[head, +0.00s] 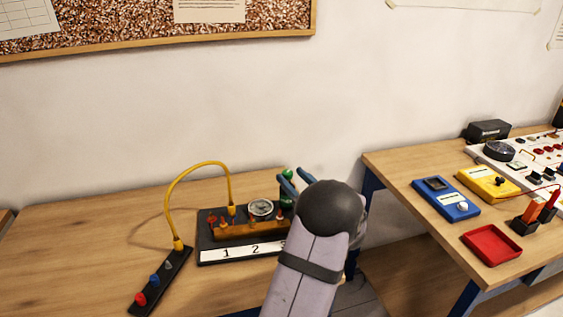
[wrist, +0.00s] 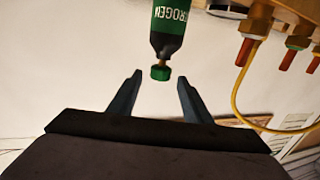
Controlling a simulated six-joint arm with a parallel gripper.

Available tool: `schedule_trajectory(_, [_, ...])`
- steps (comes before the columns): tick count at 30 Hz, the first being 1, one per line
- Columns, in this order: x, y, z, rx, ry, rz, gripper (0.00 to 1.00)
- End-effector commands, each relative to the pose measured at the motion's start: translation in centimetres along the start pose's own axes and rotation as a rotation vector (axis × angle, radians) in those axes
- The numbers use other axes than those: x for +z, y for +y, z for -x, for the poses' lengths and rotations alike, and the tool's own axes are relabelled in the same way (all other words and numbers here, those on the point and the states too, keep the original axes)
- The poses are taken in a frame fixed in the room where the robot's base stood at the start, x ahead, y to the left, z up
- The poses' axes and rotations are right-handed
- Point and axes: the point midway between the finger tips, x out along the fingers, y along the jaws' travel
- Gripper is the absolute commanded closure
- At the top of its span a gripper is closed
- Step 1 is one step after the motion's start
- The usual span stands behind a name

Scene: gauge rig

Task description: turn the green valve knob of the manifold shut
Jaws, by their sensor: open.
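The green valve knob (wrist: 160,73) sits on a short brass neck at the end of a dark green and black cylinder (wrist: 167,35) whose lettering ends in "ROGEN". My gripper (wrist: 160,78) is open, one finger on each side of the knob near the fingertips, with a visible gap on both sides. In the head view, the manifold (head: 222,232) carries a brass bar, a round gauge (head: 261,208) and a strip numbered 1, 2, with more hidden behind my arm. My gripper (head: 293,176) is at its right end, by the partly hidden cylinder.
A yellow hose (head: 195,165) arches from the manifold to a black strip (head: 160,280) with coloured knobs. Red-tipped brass fittings (wrist: 244,52) stand beside the cylinder. The right table holds a blue meter (head: 446,200), a yellow meter (head: 488,184) and a red tray (head: 491,245).

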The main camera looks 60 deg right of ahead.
Motion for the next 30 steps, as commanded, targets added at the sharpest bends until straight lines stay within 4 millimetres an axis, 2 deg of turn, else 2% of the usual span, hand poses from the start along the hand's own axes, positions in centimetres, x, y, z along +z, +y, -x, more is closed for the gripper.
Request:
schedule_trajectory(8, [0.0,-0.1,-1.0,-0.002,0.000,-0.002,0.55])
schedule_trajectory(21, [0.0,-0.1,-6.2,-0.003,0.000,-0.001,0.55])
schedule_trajectory(30, [0.1,0.0,-7.3,0.000,0.000,0.000,0.55])
